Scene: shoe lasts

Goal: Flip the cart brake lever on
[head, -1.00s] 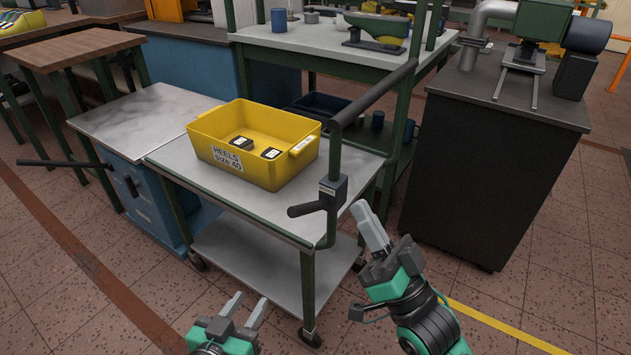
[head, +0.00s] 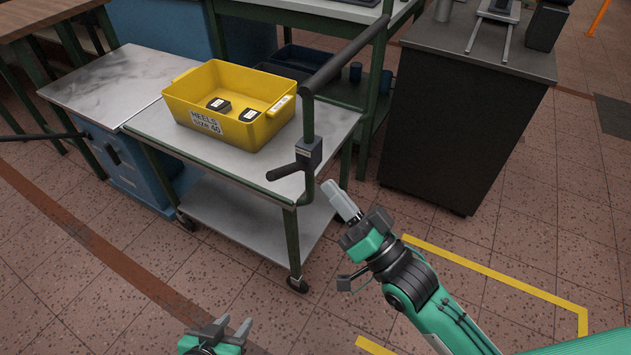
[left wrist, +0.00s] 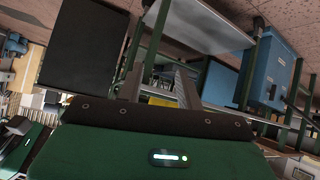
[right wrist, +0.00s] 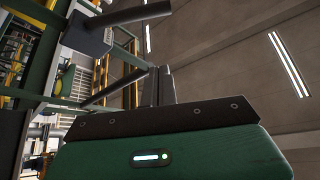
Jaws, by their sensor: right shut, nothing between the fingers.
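The cart (head: 240,172) has a green frame and grey shelves. Its brake lever (head: 285,172) is a short dark bar that sticks out to the left, roughly level, from a small labelled block (head: 309,153) on the handle post. My right gripper (head: 332,190) is shut and empty, just right of and below the block, apart from the lever. In the right wrist view, the block (right wrist: 88,33) and a dark bar from it lie at upper left, beyond the shut fingers (right wrist: 159,85). My left gripper (head: 222,325) is open and empty, low in front of the cart.
A yellow bin (head: 230,105) marked HEELS stands on the cart's top shelf with small dark pieces inside. The cart's thick black push handle (head: 345,58) rises above the lever. A dark cabinet (head: 465,130) stands to the right. The tiled floor in front is clear.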

